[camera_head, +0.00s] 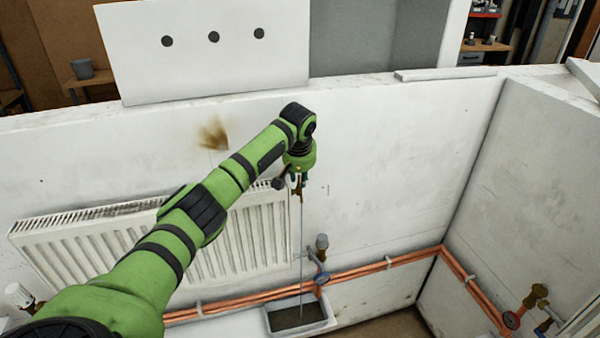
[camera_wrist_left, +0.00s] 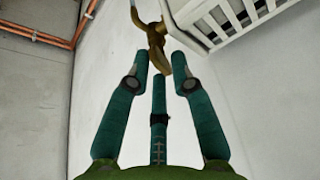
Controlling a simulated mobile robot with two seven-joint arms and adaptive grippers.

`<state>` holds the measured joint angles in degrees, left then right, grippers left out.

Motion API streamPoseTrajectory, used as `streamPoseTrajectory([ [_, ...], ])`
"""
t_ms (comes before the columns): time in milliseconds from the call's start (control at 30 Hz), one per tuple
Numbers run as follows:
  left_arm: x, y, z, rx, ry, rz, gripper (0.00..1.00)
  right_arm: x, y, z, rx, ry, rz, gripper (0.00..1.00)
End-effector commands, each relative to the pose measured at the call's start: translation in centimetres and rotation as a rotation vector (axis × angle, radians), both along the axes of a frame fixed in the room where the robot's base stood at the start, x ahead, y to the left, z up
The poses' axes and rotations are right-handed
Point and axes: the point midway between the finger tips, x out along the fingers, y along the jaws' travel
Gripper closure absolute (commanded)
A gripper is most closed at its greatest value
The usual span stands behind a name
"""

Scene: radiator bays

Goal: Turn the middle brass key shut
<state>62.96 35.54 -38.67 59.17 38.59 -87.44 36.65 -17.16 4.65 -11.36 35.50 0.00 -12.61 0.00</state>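The brass key (camera_wrist_left: 157,38) is at the upper middle of the left wrist view, on a small brass fitting. In the head view the brass (camera_head: 300,193) shows small, under my left gripper at the right end of the radiator (camera_head: 250,225). My left gripper (camera_head: 296,178) has its teal fingers bent inward, with the tips on both sides of the brass in the left wrist view (camera_wrist_left: 160,62). They look closed on it; exact contact is partly hidden. A thin stream (camera_head: 302,250) falls from the fitting into a grey tray (camera_head: 328,320). My right gripper is not in view.
Copper pipes (camera_head: 360,270) run low along the wall, with a grey-capped valve (camera_head: 321,243) near the tray. A white panel (camera_head: 210,60) stands behind the wall top.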

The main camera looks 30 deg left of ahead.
Motion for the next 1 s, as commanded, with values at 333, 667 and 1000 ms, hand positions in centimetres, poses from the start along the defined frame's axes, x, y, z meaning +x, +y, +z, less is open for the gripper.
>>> streamPoseTrajectory([
  [333, 0.00, -0.01, -0.04, 0.000, 0.000, -0.001, 1.00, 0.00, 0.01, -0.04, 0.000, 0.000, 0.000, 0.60],
  [667, -0.03, 0.03, -0.04, -0.001, 0.000, -0.026, 1.00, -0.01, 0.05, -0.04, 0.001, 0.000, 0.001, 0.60],
  [1000, -0.16, 0.13, -0.05, -0.002, 0.000, -0.226, 1.00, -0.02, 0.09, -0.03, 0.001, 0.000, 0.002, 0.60],
])
